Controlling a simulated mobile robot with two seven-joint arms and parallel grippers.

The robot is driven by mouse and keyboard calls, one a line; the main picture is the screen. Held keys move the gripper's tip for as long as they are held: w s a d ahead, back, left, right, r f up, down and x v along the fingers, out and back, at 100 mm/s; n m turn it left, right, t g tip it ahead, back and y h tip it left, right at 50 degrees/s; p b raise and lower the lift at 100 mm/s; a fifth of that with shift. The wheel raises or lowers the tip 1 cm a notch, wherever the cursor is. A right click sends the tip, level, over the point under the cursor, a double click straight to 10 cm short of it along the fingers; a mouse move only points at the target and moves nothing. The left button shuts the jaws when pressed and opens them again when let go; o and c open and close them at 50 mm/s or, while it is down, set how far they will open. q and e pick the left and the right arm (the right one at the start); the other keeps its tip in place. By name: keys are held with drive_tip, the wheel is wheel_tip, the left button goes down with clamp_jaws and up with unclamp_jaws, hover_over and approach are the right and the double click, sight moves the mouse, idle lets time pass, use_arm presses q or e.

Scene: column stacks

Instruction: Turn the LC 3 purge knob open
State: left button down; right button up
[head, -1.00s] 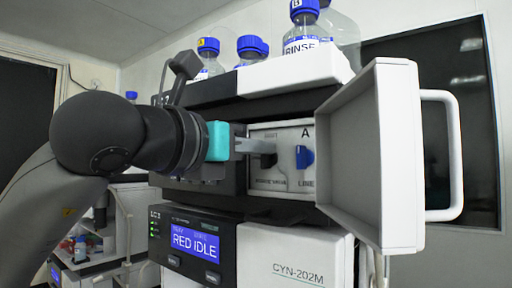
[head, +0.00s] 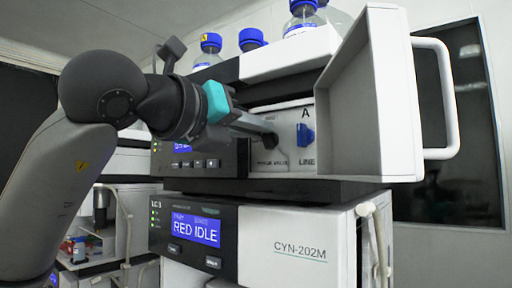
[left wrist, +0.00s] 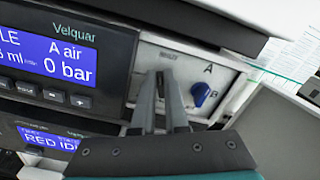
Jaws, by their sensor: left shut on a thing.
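The small dark purge valve knob (head: 271,140) sits on a pale panel behind an open door, above the printed words "PURGE VALVE". My left gripper (head: 263,137) reaches in from the left and is shut on this knob. In the left wrist view its two fingers (left wrist: 159,84) close around the dark knob, which they mostly hide. How far the knob is turned cannot be told. A blue line knob (head: 306,136) stands beside it to the right, between "A" and "LINE", clear of the fingers; it also shows in the left wrist view (left wrist: 203,93). My right gripper is not in view.
The open white door (head: 398,100) with its handle (head: 448,95) stands just right of the panel. Below is the LC 3 module front with a "RED IDLE" display (head: 196,229). Bottles (head: 305,20) stand on top. The left wrist view shows a "0 bar" display (left wrist: 60,55).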

use_arm(q)
drive_tip(key=shift+w+a+f+n+b, duration=0.1)
drive_tip(key=shift+a+f+n+b, duration=0.1)
drive_tip(key=shift+n+b, duration=1.65)
drive_tip(key=shift+w+a+f+n+b, duration=0.1)
drive_tip(key=shift+f+n+b, duration=0.15)
drive_tip(key=shift+n+b, duration=1.55)
drive_tip(key=shift+w+a+f+n+b, duration=0.15)
drive_tip(key=shift+n+b, duration=0.75)
drive_tip(key=shift+n, duration=1.85)
drive_tip(key=shift+s, duration=0.1)
drive_tip(key=c, duration=0.9)
unclamp_jaws()
drive_tip(key=shift+c, duration=0.2)
